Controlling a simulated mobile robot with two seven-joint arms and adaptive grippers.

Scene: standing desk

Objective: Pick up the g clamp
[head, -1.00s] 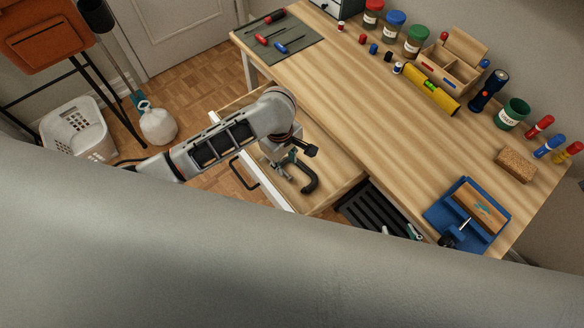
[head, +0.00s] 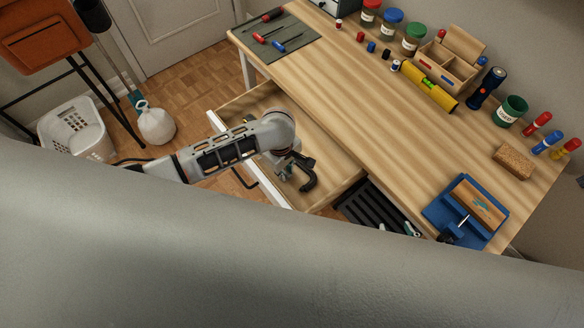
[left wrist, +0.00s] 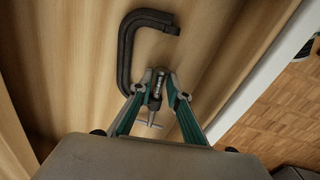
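The g clamp (head: 309,178) is a dark C-shaped frame with a metal screw and a T-handle. It is in the open wooden drawer (head: 335,172); I cannot tell whether it touches the drawer floor. In the left wrist view the clamp (left wrist: 126,50) has its frame above my fingertips. My left gripper (left wrist: 158,82) has its teal fingers closed in on either side of the screw. In the head view my left gripper (head: 286,166) is partly hidden by my wrist. My right gripper (head: 399,229) shows only its spread fingertips above my grey body, with nothing seen between them.
The drawer's white front (head: 245,165) and the desk edge border the clamp closely. A black slatted tray (head: 368,208) is right of the drawer. The middle of the desktop is clear.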

